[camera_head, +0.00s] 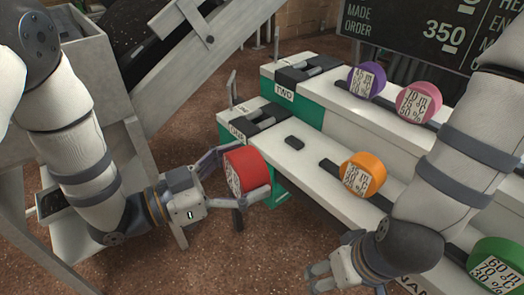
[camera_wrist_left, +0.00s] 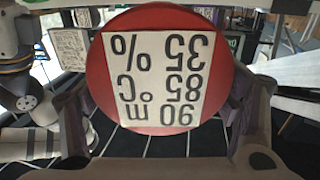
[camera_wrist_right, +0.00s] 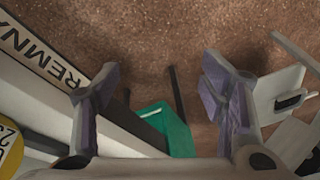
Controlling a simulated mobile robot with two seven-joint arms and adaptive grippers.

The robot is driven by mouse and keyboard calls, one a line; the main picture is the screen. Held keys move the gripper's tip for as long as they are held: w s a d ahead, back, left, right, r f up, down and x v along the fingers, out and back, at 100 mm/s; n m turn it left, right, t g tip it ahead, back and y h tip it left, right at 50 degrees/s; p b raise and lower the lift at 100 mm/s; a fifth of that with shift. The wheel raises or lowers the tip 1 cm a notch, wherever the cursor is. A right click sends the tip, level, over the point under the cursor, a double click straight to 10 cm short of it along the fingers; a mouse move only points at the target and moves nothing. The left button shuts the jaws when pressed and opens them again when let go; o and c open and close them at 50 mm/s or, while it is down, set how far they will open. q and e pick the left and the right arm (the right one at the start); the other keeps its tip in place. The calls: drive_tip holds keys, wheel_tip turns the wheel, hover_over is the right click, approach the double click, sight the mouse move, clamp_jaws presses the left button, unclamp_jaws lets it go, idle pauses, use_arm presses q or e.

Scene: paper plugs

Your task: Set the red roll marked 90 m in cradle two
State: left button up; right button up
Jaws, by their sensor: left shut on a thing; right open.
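The red roll (camera_head: 247,169) is held in the air between the fingers of my left gripper (camera_head: 240,182), in front of the cradle marked ONE. In the left wrist view the red roll (camera_wrist_left: 160,68) shows a white label, upside down, reading 90 m, 85 °C, 35 %. Cradle two (camera_head: 302,73), with dark fittings on a white and green block and a TWO sign, stands behind and above cradle one (camera_head: 258,120). Both cradles look empty. My right gripper (camera_head: 318,278) is low at the front; in the right wrist view (camera_wrist_right: 162,85) its fingers are apart and empty.
A purple roll (camera_head: 366,80) and a pink roll (camera_head: 418,102) sit on the upper shelf. An orange roll (camera_head: 362,173) and a green roll (camera_head: 497,265) sit lower. A grey conveyor frame (camera_head: 200,60) stands left of the cradles. A dark board (camera_head: 425,30) is behind.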

drive_tip(key=w+a+r+n+t+y, duration=0.1)
drive_tip(key=w+a+r, duration=0.2)
drive_tip(key=r, duration=0.3)
drive_tip(key=w+a+r+n+t+y, duration=0.1)
drive_tip(key=w+a+r, duration=0.15)
drive_tip(key=r, duration=0.25)
drive_tip(key=n+t+y, duration=0.1)
drive_tip(key=n+t, duration=0.1)
drive_tip(key=t, duration=0.1)
approach(241, 168)
drive_tip(key=s+r, duration=0.1)
drive_tip(key=r, duration=0.1)
drive_tip(key=x, duration=1.1)
drive_tip(key=shift+w+d+f, duration=0.1)
drive_tip(key=shift+w+d, duration=0.05)
drive_tip(key=shift+w, duration=0.15)
drive_tip(key=shift+c, duration=0.2)
drive_tip(key=c, duration=1.3)
use_arm(q)
drive_tip(key=o, duration=1.2)
use_arm(e)
drive_tip(key=shift+s, duration=0.1)
